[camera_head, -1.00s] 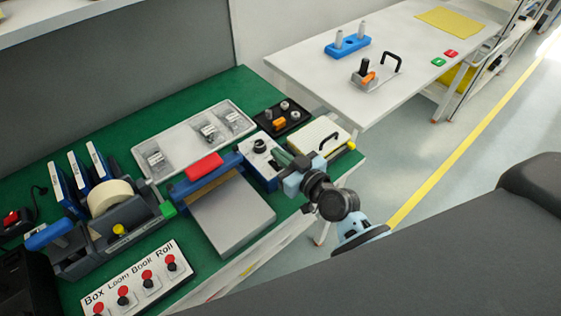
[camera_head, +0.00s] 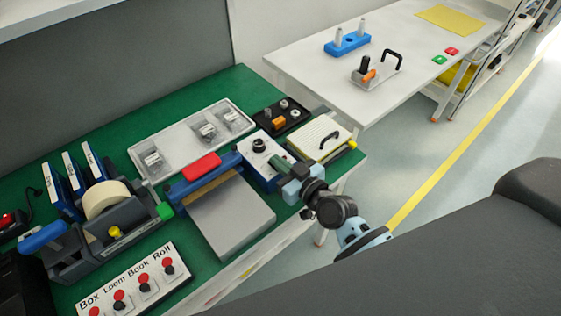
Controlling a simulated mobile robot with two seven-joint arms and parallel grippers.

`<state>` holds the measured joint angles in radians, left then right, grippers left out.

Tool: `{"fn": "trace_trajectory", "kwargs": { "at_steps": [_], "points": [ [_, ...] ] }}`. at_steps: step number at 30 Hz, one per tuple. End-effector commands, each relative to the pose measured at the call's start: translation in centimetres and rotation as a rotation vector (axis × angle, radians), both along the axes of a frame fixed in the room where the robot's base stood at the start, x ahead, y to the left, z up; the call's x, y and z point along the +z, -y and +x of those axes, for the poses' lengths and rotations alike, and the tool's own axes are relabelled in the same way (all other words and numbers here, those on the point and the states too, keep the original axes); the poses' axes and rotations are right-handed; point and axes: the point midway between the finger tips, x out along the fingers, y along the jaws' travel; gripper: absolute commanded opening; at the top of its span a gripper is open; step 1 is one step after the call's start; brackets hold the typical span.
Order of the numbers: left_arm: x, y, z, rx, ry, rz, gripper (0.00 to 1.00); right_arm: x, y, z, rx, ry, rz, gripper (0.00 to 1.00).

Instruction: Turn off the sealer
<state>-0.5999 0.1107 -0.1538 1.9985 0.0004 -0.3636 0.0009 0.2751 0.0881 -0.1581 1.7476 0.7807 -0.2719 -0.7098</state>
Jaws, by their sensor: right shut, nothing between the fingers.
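The sealer (camera_head: 230,212) stands on the green table with its grey plate, blue bar and red handle (camera_head: 202,166). Beside it on the right is a blue box with a white top (camera_head: 255,160) and a black round knob (camera_head: 259,146). My right gripper (camera_head: 280,163) is shut and empty. Its fingertips are at the right side of the white top, a little to the right of the knob; whether they touch the box I cannot tell. The gripper hides the box's right part. My left gripper is not in view.
A lidded box with a black handle (camera_head: 328,133) stands just right of the gripper. A black tray (camera_head: 275,112) and a long grey tray (camera_head: 178,135) lie behind. A tape dispenser (camera_head: 95,240) and a button panel (camera_head: 135,282) are to the left.

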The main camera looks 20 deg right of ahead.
Motion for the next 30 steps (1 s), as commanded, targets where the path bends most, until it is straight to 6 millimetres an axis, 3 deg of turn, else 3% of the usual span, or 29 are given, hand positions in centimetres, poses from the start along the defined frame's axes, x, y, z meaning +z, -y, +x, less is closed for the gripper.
{"fn": "trace_trajectory", "kwargs": {
  "at_steps": [8,15,18,30],
  "points": [
    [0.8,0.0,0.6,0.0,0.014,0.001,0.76,1.2,0.0,0.3,0.0,0.004,-0.001,0.0],
    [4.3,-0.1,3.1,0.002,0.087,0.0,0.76,5.3,0.3,1.5,0.0,0.015,-0.001,0.0],
    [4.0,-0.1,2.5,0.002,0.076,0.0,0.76,4.8,0.9,-0.3,-0.001,0.003,-0.001,0.0],
    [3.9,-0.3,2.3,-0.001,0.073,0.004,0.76,6.9,3.0,-6.1,-0.001,-0.001,0.0,0.0]
  ]
}}
